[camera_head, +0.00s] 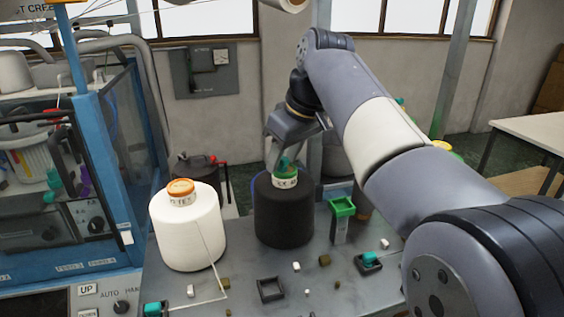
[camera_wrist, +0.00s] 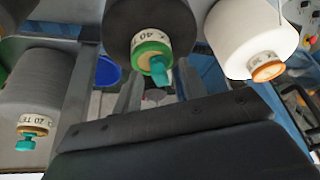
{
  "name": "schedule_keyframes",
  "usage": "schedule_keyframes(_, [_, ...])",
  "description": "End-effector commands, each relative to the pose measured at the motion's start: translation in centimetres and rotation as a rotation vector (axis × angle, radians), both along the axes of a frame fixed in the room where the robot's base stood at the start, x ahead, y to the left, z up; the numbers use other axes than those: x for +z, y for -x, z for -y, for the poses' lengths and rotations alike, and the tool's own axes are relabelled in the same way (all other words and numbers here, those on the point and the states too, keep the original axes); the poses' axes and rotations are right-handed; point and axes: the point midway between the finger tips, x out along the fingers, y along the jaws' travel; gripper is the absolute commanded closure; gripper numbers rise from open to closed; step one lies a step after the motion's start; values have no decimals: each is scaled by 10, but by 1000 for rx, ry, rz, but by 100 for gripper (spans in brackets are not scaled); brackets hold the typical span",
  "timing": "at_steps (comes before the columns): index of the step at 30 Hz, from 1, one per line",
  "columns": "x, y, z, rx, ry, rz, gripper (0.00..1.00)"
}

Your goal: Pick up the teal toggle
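A teal toggle (camera_head: 286,164) stands on the green-rimmed top of the black yarn cone (camera_head: 284,215). In the wrist view this toggle (camera_wrist: 158,70) shows against the green and tan cone top. My gripper (camera_head: 284,145) is right at the toggle in the head view, and its fingertips are partly hidden there. In the wrist view my gripper's two grey fingers (camera_wrist: 158,88) are spread, one on each side below the toggle, with a gap between them. I see no contact with the toggle. Another teal piece (camera_head: 370,257) sits in a small black holder on the table.
A white cone (camera_head: 188,230) with an orange top stands left of the black one. A grey cone (camera_wrist: 45,90) with a teal piece (camera_wrist: 25,144) shows in the wrist view. A green-topped post (camera_head: 341,212) stands to the right. Small blocks and a black square frame (camera_head: 270,290) lie in front.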

Motion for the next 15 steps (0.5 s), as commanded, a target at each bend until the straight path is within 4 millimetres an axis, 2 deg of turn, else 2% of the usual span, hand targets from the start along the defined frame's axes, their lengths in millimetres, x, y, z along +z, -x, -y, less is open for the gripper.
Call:
schedule_keyframes(6, [0, 0, 0, 0, 0, 0, 61])
schedule_keyframes(15, [0, 0, 0, 0, 0, 0, 85])
